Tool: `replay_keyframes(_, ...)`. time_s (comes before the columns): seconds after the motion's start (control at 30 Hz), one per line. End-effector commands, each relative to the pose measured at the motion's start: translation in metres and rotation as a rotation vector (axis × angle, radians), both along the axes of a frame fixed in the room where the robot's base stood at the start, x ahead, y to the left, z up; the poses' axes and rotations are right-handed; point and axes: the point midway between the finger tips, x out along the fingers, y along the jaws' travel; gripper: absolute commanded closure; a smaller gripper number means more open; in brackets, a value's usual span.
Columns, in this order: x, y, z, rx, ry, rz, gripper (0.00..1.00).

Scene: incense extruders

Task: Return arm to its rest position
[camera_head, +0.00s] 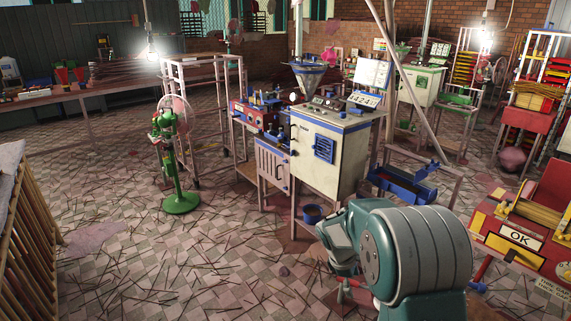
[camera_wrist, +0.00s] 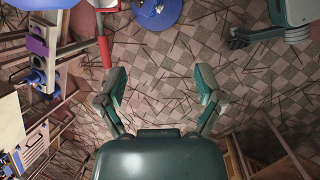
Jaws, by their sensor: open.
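My gripper (camera_wrist: 160,84) shows in the wrist view with its two teal fingers spread wide apart. Nothing is between them, only the checkered floor (camera_wrist: 160,105) below. In the head view my teal and grey arm (camera_head: 415,255) is folded at the lower right, in front of the white and blue extruder machine (camera_head: 328,160). The fingers cannot be made out clearly there.
A green pedestal fan (camera_head: 181,202) stands left of the machine. A red machine with an OK sign (camera_head: 519,237) is close at the right. A slatted wooden rack (camera_head: 25,235) stands at the left edge. Thin sticks litter the open floor (camera_head: 225,255).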

Motion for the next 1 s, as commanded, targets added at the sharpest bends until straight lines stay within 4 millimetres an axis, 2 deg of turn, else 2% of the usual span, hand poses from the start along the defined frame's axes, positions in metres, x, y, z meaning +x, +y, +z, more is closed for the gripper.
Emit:
replay_keyframes(0.03,-0.008,0.0,0.021,0.016,-0.038,-0.042,0.14)
replay_keyframes(0.2,-0.038,0.001,0.075,0.075,-0.142,-0.191,0.14)
replay_keyframes(0.5,-0.104,0.004,0.149,0.196,-0.313,-0.447,0.14)
replay_keyframes(0.8,-0.18,0.01,0.194,0.341,-0.463,-0.695,0.14)
replay_keyframes(1.0,-0.23,0.016,0.208,0.451,-0.549,-0.853,0.14)
